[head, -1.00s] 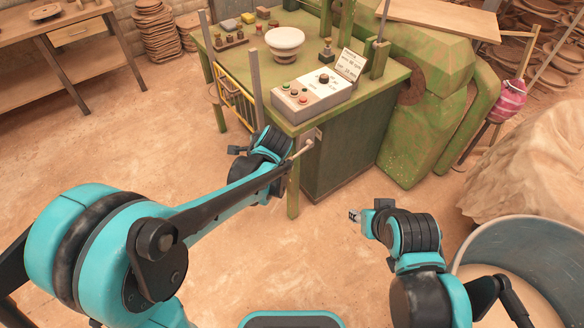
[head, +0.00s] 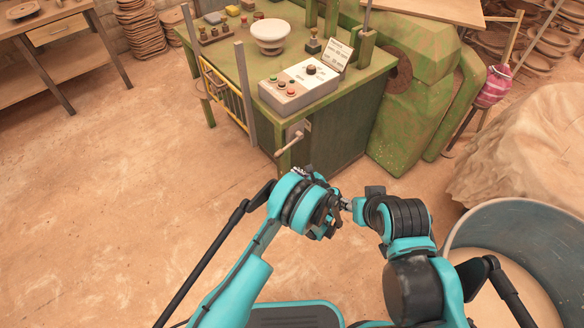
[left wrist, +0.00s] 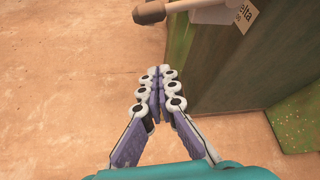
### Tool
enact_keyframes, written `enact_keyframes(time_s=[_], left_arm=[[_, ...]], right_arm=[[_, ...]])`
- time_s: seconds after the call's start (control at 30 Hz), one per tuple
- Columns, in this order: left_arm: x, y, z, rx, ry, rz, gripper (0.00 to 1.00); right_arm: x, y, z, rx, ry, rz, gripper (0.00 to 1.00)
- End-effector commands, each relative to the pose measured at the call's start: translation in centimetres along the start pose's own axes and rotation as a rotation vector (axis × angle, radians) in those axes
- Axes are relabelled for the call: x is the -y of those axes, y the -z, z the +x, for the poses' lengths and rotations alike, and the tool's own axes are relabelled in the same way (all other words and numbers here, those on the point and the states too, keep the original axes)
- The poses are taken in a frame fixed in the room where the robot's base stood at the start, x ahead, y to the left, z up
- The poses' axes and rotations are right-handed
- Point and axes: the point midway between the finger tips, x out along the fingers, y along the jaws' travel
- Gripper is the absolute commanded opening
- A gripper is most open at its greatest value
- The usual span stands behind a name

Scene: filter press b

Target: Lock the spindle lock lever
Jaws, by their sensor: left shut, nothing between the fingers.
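The spindle lock lever (head: 289,143) is a pale bar with a knobbed end on the front corner of the green press table. In the head view it slants down to the left from its plate. In the left wrist view its brown knob (left wrist: 150,12) and pale bar show at the top edge, beyond my fingertips and apart from them. My left gripper (head: 301,172) is below the lever in the head view; its fingers (left wrist: 158,78) are shut and empty. My right gripper (head: 346,204) is low, close beside my left wrist; its fingers are too small to judge.
The green table (head: 225,70) carries a control box (head: 298,88), a white bowl (head: 271,35) and small items. A yellow rail (head: 222,90) and upright posts stand at its left edge. A large tub (head: 530,225) is at the right. The floor left is clear.

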Motion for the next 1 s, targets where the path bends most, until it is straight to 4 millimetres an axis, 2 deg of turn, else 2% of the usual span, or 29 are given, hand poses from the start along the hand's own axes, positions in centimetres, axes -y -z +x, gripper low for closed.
enact_keyframes(time_s=[0.4, 0.5, 0.7, 1.0], left_arm=[[-0.2, 0.2, 9.0, -0.001, -0.003, -0.005, 0.00], [0.0, -1.4, 8.3, -0.002, 0.000, -0.003, 0.00], [0.0, -3.2, 7.5, -0.002, 0.000, -0.004, 0.00], [0.0, -3.8, 7.3, -0.002, 0.000, -0.004, 0.00]], right_arm=[[0.0, -2.0, 2.8, 0.000, 0.000, 0.000, 0.40], [0.0, -2.1, 3.0, 0.000, 0.000, 0.000, 0.40], [0.0, -2.4, 3.4, 0.000, 0.000, 0.000, 0.40], [0.0, -2.5, 3.4, 0.000, 0.000, 0.000, 0.40]])
